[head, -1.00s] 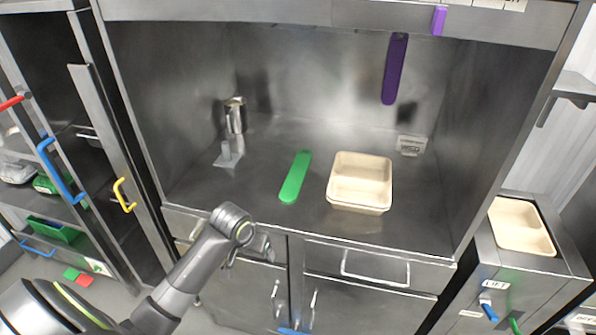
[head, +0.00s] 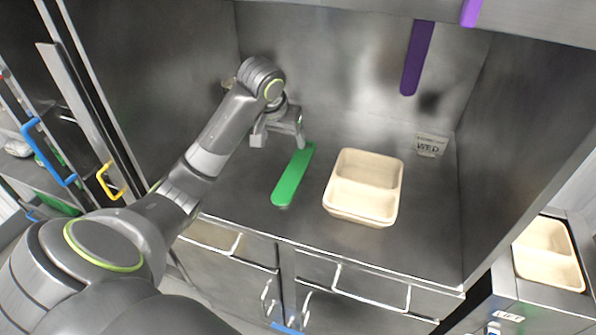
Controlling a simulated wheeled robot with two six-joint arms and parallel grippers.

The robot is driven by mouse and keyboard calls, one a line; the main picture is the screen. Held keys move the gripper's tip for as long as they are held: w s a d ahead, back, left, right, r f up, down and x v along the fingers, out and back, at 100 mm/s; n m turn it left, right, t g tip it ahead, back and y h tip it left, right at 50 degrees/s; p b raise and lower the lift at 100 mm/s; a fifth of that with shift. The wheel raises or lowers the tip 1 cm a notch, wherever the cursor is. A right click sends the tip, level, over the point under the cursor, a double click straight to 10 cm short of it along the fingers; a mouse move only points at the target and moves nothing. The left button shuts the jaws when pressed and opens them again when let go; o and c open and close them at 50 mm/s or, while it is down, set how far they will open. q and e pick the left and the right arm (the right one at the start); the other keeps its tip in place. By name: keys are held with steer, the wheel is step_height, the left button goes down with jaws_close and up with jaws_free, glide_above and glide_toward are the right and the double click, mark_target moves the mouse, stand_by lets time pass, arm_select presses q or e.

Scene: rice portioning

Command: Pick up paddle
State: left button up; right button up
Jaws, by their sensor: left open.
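A green paddle (head: 292,178) lies flat on the steel counter in the head view, left of the beige tray. My left gripper (head: 278,141) is over the counter at the paddle's far end, with its fingers apart. One finger is at or just beside the paddle's far tip; I cannot tell whether they touch. Nothing shows between the fingers. A purple paddle-shaped strip (head: 417,58) hangs at the back wall. My right gripper is not in view.
A beige two-compartment tray (head: 341,204) stands right of the paddle. Another beige container (head: 548,254) sits in a side unit at the lower right.

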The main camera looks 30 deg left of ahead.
arm_select(q)
steer(key=f, duration=0.1)
glide_toward(295, 169)
steer(key=shift+w+a+f+p, duration=0.1)
steer(key=shift+a+f+p, duration=0.15)
steer(key=shift+f, duration=0.3)
steer(key=shift+w+a+f+p, duration=0.15)
steer(key=shift+f+p, duration=0.05)
steer(key=shift+f, duration=0.4)
steer(key=x, duration=0.2)
steer(key=p+x, duration=0.1)
steer(key=x, duration=0.1)
steer(key=shift+w+d, duration=0.1)
steer(key=shift+d, duration=0.3)
steer(key=shift+w+a+f, duration=0.1)
steer(key=shift+w+f, duration=0.15)
steer(key=shift+f, duration=0.35)
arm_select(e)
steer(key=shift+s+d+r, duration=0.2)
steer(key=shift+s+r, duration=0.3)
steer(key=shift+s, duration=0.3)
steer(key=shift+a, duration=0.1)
